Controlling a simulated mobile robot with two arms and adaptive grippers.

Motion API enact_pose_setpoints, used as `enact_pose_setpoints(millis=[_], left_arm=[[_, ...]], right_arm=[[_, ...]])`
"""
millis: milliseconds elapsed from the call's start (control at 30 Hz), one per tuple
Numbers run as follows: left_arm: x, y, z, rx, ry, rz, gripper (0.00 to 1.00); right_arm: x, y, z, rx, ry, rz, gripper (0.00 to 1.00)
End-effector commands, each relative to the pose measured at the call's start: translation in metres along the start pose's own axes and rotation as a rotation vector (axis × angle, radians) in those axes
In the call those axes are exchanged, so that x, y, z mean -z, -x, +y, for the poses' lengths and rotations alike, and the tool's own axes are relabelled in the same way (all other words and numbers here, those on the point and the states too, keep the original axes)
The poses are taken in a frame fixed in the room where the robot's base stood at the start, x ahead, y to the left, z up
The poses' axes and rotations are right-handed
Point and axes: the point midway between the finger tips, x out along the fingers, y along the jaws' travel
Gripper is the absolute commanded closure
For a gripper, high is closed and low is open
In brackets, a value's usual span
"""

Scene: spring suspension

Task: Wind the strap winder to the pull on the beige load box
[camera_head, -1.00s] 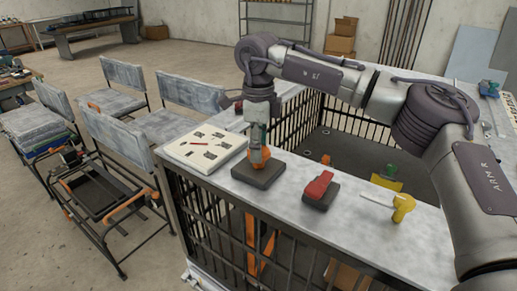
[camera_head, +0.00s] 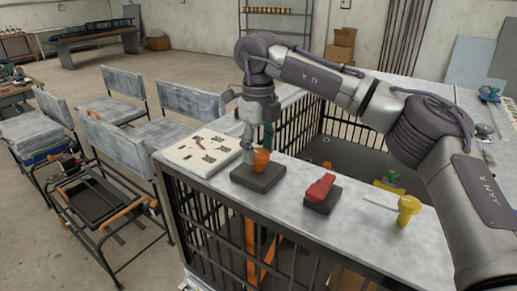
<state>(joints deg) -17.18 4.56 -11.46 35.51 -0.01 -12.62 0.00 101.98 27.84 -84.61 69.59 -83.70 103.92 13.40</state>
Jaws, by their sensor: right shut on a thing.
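An orange knob (camera_head: 261,157) stands on a dark square base (camera_head: 258,178) near the table's front edge; it looks like the strap winder. My right gripper (camera_head: 257,150) comes down over it, with its fingers on either side, and is shut on the orange knob. Part of the knob is hidden by the fingers. Orange straps (camera_head: 250,240) hang behind the bars below the table. A brown box (camera_head: 347,278) shows partly behind the bars low down; I cannot tell if it is the beige load box. My left gripper is not in view.
A red lever on a dark base (camera_head: 321,192) and a yellow handle (camera_head: 408,208) stand to the right on the grey tabletop (camera_head: 360,235). A pale board with dark marks (camera_head: 200,155) lies to the left. Chairs (camera_head: 112,140) stand at the left. My right arm crosses above the opening.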

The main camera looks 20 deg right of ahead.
Motion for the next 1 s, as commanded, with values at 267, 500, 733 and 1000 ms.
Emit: enact_pose_setpoints(millis=[267, 500, 733, 1000], left_arm=[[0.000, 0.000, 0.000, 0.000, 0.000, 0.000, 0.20], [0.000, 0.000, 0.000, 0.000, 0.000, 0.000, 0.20], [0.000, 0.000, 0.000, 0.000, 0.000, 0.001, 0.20], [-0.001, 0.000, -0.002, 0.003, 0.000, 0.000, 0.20]], right_arm=[[0.000, 0.000, 0.000, 0.000, -0.004, 0.001, 0.80], [0.000, 0.000, 0.000, 0.000, -0.004, 0.000, 0.24], [0.000, 0.000, 0.000, 0.000, -0.003, 0.000, 0.20], [-0.001, 0.016, 0.000, 0.002, -0.005, -0.002, 0.20]])
